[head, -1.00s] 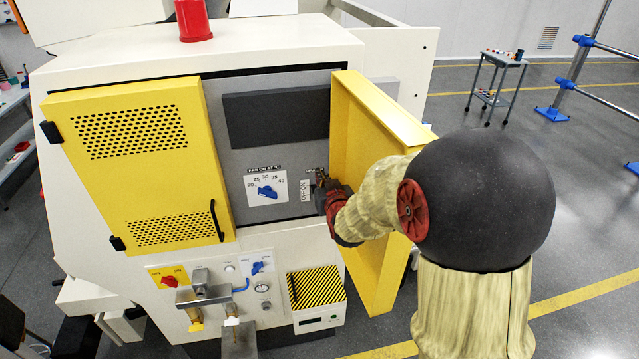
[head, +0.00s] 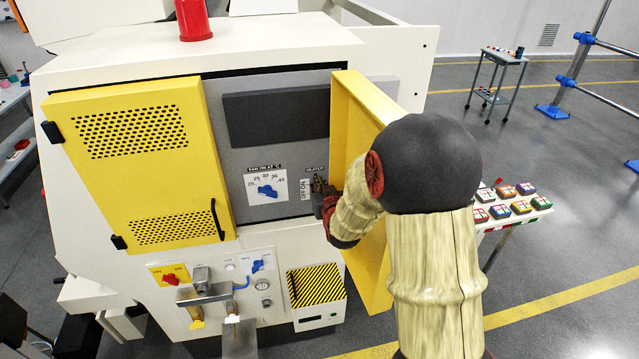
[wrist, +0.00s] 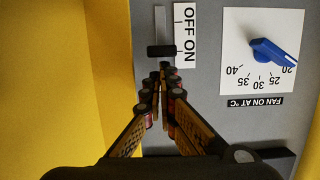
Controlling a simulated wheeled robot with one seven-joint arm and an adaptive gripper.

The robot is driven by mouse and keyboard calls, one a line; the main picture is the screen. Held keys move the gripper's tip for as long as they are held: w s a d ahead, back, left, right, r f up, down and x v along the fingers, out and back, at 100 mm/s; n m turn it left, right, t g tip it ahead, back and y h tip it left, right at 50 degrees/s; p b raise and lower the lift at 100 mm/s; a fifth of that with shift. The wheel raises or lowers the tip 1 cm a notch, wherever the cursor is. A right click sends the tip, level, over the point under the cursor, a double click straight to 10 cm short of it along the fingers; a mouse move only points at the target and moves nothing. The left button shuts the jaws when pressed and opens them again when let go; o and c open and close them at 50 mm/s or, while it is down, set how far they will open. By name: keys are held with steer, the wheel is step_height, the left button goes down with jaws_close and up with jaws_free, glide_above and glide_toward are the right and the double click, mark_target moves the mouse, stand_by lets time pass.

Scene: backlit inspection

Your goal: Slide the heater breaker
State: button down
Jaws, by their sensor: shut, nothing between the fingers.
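The heater breaker is a black slider (wrist: 161,51) in a pale vertical slot in the wrist view. It sits beside the word ON of the OFF/ON label (wrist: 185,36), with the bare slot running up beside OFF. My gripper (wrist: 161,72) is shut and empty, its fingertips just below the slider in that view; I cannot tell whether they touch it. In the head view my gripper (head: 321,188) is at the grey panel under the HEATER lettering, beside the ON/OFF label (head: 305,190), and the slider is hard to make out there.
The open yellow door (head: 352,125) stands close to the right of my gripper. A blue fan knob (head: 266,191) on a white dial plate is to the left. A closed yellow perforated door (head: 140,165) is farther left. Several small coloured boxes (head: 520,207) lie on a table at right.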

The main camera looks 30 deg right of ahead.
steer(key=shift+f+b, duration=2.4)
steer(key=shift+f, duration=0.1)
